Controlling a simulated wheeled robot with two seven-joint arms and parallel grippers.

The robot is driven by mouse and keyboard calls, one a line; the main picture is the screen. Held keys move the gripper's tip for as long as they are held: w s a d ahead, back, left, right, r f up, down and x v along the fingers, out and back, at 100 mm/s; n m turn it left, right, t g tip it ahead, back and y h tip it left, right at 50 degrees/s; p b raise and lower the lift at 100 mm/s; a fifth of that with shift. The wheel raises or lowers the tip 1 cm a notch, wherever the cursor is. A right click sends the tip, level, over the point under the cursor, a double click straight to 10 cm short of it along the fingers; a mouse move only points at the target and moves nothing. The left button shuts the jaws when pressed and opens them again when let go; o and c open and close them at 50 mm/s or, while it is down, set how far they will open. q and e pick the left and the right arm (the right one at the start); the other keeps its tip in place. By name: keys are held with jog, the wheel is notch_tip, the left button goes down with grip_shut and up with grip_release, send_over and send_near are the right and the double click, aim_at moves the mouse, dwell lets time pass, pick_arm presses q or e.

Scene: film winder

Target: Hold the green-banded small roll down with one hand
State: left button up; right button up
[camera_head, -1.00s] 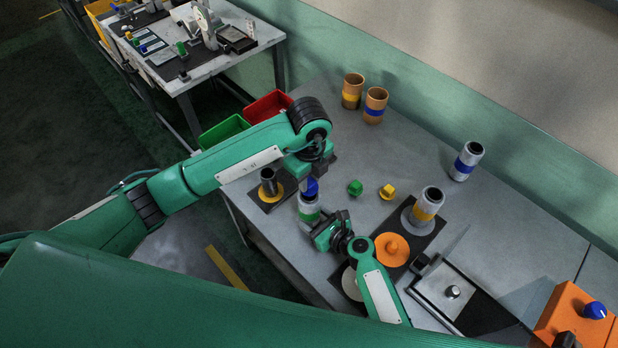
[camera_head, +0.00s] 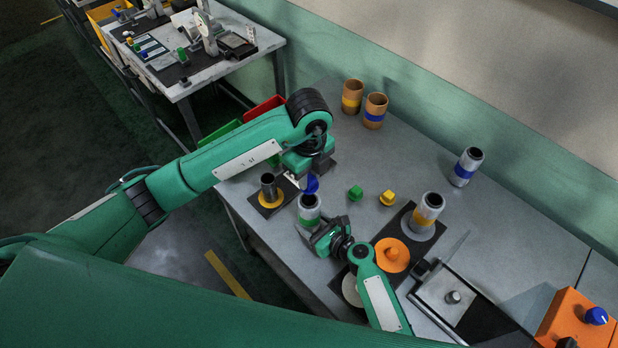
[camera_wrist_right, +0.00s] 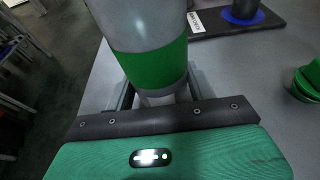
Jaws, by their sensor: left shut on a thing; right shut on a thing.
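The green-banded small roll (camera_head: 309,213) is a grey cylinder standing upright on the table, with its dark open top visible. It also fills the upper left of the right wrist view (camera_wrist_right: 152,62). My left gripper (camera_head: 306,178) is shut on a blue plug (camera_head: 312,185), held just above and behind the roll's top. The fingers' exact grip on the plug is hard to see.
A black plate with a dark post and yellow collar (camera_head: 270,198) stands left of the roll. Green (camera_head: 355,193) and yellow (camera_head: 387,198) plugs lie to the right. A yellow-banded roll (camera_head: 427,213) and orange disc (camera_head: 392,254) sit on another black plate.

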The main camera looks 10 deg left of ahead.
dwell(0.3)
jog(key=o, duration=1.1)
jog(key=shift+c, duration=0.2)
jog(key=shift+d, duration=0.15)
jog(key=v, duration=1.1)
jog(key=shift+s+d+r, duration=0.2)
jog(key=shift+s, duration=0.1)
